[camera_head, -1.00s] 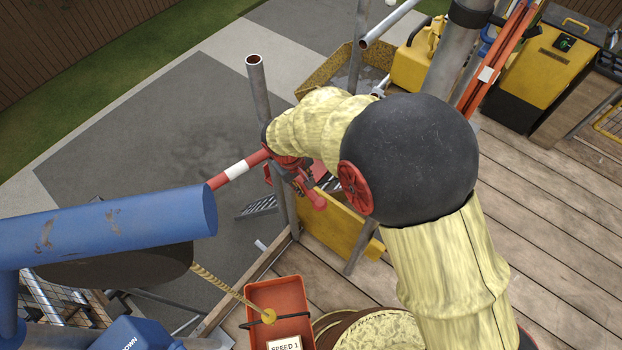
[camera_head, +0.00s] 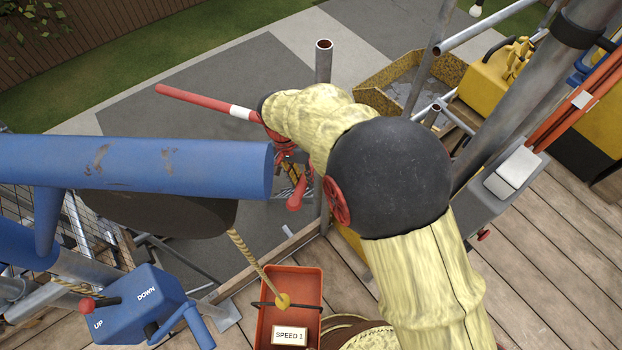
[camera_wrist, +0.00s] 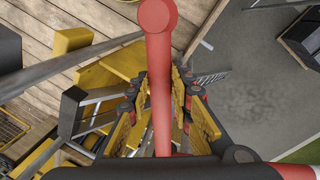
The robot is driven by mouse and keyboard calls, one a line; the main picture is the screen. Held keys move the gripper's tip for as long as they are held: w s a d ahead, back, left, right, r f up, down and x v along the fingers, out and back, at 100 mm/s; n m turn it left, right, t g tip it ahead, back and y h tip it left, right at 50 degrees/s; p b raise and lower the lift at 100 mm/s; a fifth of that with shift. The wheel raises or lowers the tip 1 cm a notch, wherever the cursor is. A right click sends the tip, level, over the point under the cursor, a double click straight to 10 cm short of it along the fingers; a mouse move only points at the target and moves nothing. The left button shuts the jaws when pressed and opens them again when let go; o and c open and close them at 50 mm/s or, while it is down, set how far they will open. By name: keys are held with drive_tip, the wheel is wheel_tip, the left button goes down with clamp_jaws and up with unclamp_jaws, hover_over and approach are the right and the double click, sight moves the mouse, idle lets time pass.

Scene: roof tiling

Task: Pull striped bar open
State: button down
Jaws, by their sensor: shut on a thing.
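The striped bar (camera_head: 205,103), red with a white band, reaches from the upper left to my wrist in the head view. Its far end stands free over the grey paving, above the blue tube. A red handle with a rounded end (camera_head: 296,197) shows below my wrist, near the bar's near end. My gripper (camera_wrist: 160,85) is around this handle, which runs between its yellow-padded fingers in the wrist view. In the head view my arm partly hides the fingers and the joint between handle and bar.
A large blue tube (camera_head: 130,168) lies close left of my gripper. A metal post (camera_head: 324,62) stands just behind my wrist. A blue UP/DOWN control box (camera_head: 150,305) and a red tray (camera_head: 308,280) are in front. Wooden decking (camera_head: 540,260) is at right.

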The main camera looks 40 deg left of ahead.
drive_tip(key=shift+a, duration=0.35)
drive_tip(key=c, duration=1.6)
unclamp_jaws()
drive_tip(key=r, duration=0.4)
drive_tip(key=a+r, duration=0.1)
drive_tip(key=r, duration=0.2)
drive_tip(key=a+r, duration=0.1)
drive_tip(key=r, duration=0.3)
drive_tip(key=shift+s+a+r, duration=0.15)
drive_tip(key=shift+s+r, duration=0.15)
drive_tip(key=shift+r, duration=0.05)
